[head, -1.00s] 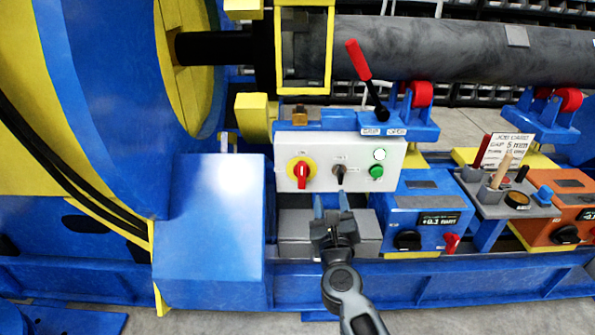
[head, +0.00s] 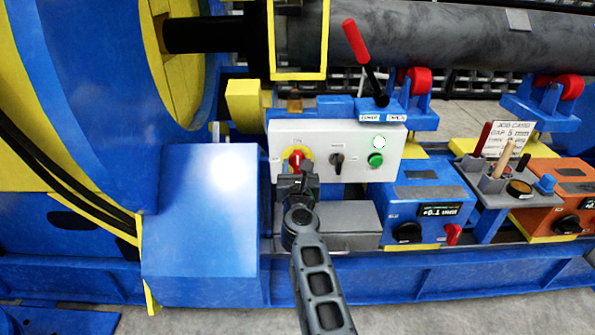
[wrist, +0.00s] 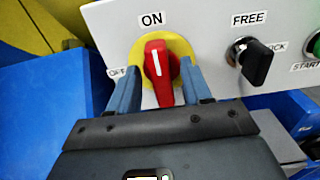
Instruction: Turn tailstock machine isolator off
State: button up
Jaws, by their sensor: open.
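The isolator is a red rotary handle (wrist: 160,72) on a yellow round plate (wrist: 179,45), set in a white control panel (head: 350,176). Its white mark points up to the ON label (wrist: 151,19); an OFF label (wrist: 118,71) is at its left, partly hidden. In the head view the red handle (head: 296,155) is partly covered by my gripper. My gripper (wrist: 159,84) is open, with one blue finger on each side of the red handle. I cannot tell whether the fingers touch it.
A black key switch (wrist: 256,62) marked FREE and LOCK is right of the isolator. A green START button (head: 376,160) and a white lamp (head: 379,142) are further right. A blue box (head: 200,220) stands close at left, and a red-handled lever (head: 356,45) rises above the panel.

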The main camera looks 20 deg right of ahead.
jog(key=shift+w+d, duration=0.1)
jog(key=shift+w, duration=0.05)
grip_shut()
dwell(0.4)
